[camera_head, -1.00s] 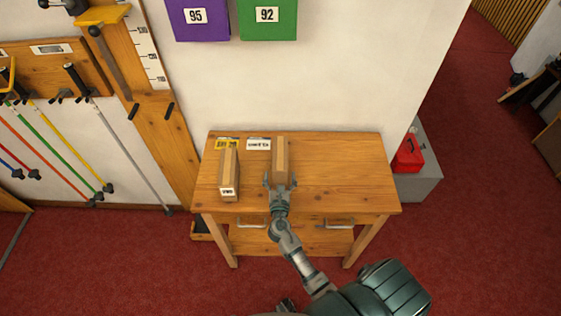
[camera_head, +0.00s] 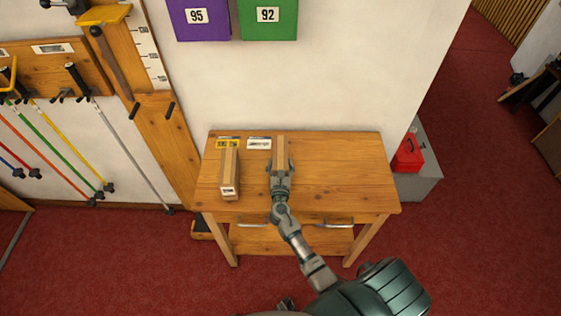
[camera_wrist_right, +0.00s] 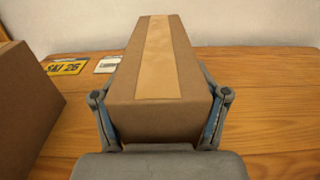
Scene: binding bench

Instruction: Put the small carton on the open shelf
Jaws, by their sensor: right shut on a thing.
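A narrow brown carton with a pale tape strip (camera_head: 281,147) is at the middle of the wooden table top. My right gripper (camera_head: 281,170) is shut on its near end. In the right wrist view the carton (camera_wrist_right: 160,75) fills the space between the two fingers of the gripper (camera_wrist_right: 162,115). I cannot tell whether its underside touches the table. A second brown carton (camera_head: 229,165) with a white label stands to the left, apart from the gripper. The table's open lower shelf (camera_head: 290,240) shows below the front handles. My left gripper is not in view.
A yellow label (camera_head: 228,142) and a white label (camera_head: 259,143) lie behind the cartons. The table top's right half (camera_head: 345,170) is clear. A red case (camera_head: 408,153) sits on a grey box at the right. A wall stands behind.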

